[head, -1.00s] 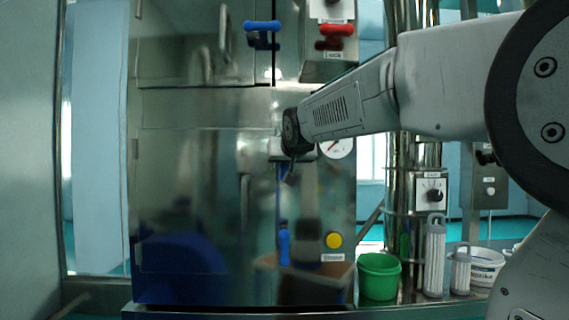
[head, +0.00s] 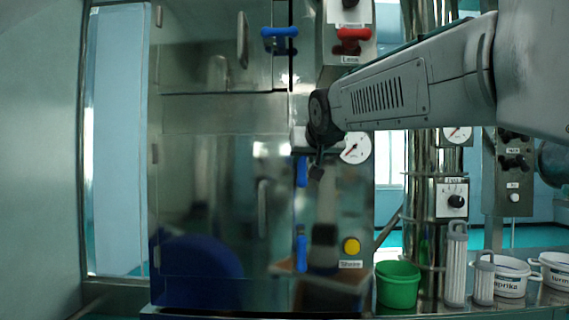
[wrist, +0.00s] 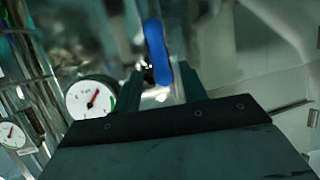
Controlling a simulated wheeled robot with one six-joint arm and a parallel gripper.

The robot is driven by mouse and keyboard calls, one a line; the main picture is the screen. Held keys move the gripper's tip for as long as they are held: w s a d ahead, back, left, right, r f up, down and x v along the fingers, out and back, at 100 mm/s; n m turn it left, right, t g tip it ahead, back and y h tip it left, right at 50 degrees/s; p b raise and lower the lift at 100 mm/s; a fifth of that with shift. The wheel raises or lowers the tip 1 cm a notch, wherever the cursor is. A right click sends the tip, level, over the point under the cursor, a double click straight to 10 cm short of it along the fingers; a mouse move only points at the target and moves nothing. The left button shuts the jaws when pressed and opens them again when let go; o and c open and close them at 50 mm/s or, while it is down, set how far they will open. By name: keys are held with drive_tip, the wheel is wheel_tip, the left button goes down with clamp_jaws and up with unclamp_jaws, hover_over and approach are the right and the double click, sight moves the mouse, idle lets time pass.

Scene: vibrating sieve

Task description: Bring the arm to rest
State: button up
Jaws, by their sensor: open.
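My arm reaches in from the right in the head view, and my gripper (head: 316,172) hangs in front of the steel cabinet, small and partly hidden by my wrist. In the wrist view my gripper (wrist: 160,85) has its two dark fingers apart. A blue handle (wrist: 157,52) shows in line with the gap between them; I cannot tell whether they touch it. In the head view a blue handle (head: 302,171) is just left of my gripper. Nothing is seen held.
The steel cabinet (head: 215,130) fills the middle, with a blue handle (head: 280,33), a red handle (head: 354,35) and a yellow button (head: 351,246). A round gauge (head: 356,148) is close to my wrist. A green bucket (head: 398,284) and white tubs (head: 510,277) stand lower right.

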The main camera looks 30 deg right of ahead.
drive_tip(key=shift+s, duration=0.2)
idle(0.4)
drive_tip(key=s+a+f+n+g+y, duration=0.15)
drive_tip(key=s+a+f+g, duration=0.25)
drive_tip(key=s+f, duration=0.6)
drive_tip(key=s+a+f+n+g+y, duration=0.15)
drive_tip(key=s+a+f+g, duration=0.3)
drive_tip(key=f, duration=0.95)
drive_tip(key=s+a+f+g+y, duration=0.1)
drive_tip(key=s+a+f, duration=0.3)
drive_tip(key=s, duration=0.3)
drive_tip(key=s+a+f+n+g+y, duration=0.1)
drive_tip(key=s+a+f+g, duration=0.1)
drive_tip(key=s+f, duration=0.3)
drive_tip(key=shift+s+a+f+n, duration=0.15)
drive_tip(key=shift+s+a+n, duration=0.15)
drive_tip(key=shift+s+a, duration=0.6)
drive_tip(key=shift+c, duration=0.4)
